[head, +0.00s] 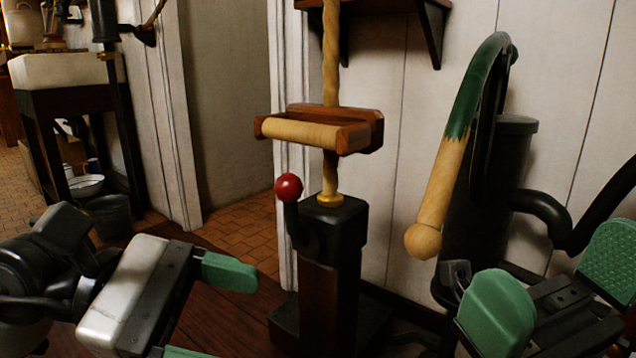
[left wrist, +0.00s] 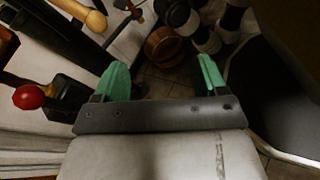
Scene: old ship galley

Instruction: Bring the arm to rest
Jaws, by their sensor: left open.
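My left gripper (head: 236,314) is low at the left, its green fingers apart and nothing between them. It stands left of the dark post (head: 335,262), clear of it. In the left wrist view its two green fingertips (left wrist: 162,66) are also apart, over the floor. My right gripper (head: 553,284) is at the lower right, its green pads wide apart and no object seen between them. It is in front of the black pump (head: 515,160), whose curved handle (head: 465,110) is green above and bare wood below. Whether the right gripper touches the pump is unclear.
The post carries a red-knobbed lever (head: 288,187) and a twisted rope-like shaft with a wooden crossbar (head: 310,133). A stone sink (head: 62,69) and a bucket (head: 112,216) stand at the far left. A wooden tub (left wrist: 163,45) is on the floor. Open floor shows through the doorway.

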